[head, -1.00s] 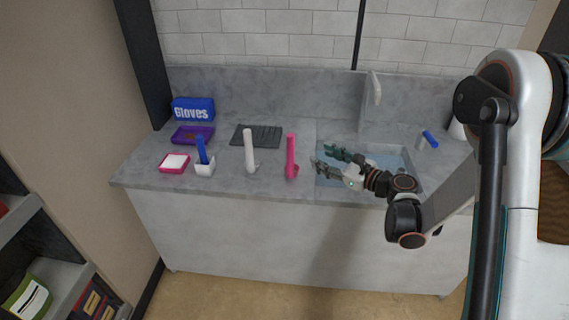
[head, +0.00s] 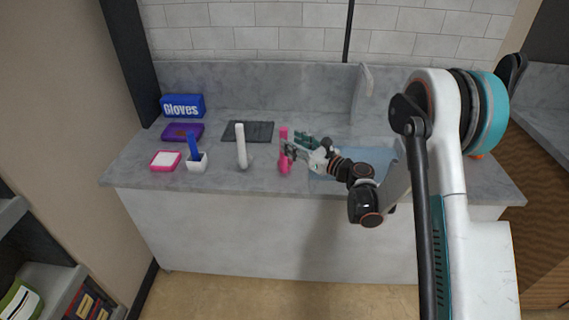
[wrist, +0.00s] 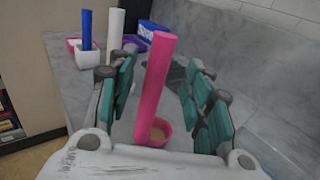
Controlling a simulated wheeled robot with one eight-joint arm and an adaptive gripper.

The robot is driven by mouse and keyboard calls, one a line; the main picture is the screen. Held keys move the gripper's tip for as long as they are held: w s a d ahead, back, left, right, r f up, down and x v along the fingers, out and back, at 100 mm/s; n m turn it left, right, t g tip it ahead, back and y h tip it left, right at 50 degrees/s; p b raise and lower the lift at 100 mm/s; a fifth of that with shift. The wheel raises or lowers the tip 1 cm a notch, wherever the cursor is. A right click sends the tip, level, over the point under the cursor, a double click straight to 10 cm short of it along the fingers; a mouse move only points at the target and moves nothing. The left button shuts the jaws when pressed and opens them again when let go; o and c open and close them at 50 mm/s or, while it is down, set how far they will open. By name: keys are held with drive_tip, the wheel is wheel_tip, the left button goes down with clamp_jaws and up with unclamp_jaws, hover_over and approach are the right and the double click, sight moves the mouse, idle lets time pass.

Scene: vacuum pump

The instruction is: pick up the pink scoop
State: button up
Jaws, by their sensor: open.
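The pink scoop (head: 284,164) stands upright on the grey counter, handle up and cup at the bottom. In the wrist view its handle (wrist: 154,88) rises between my gripper's two fingers, and its round cup sits low near the palm side. My gripper (head: 294,147) is open with teal-padded fingers, one on each side of the handle; it also shows in the wrist view (wrist: 160,92). I see a gap between the handle and each finger pad.
A white scoop (head: 241,147) stands left of the pink one, and a blue scoop (head: 193,147) beyond it. A pink tray (head: 166,160), purple tray (head: 183,132), blue gloves box (head: 183,106) and dark mat (head: 259,131) lie on the counter (head: 225,180). A sink is at the right.

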drive_tip(key=b+x, duration=0.2)
drive_tip(key=x, duration=0.3)
clamp_jaws()
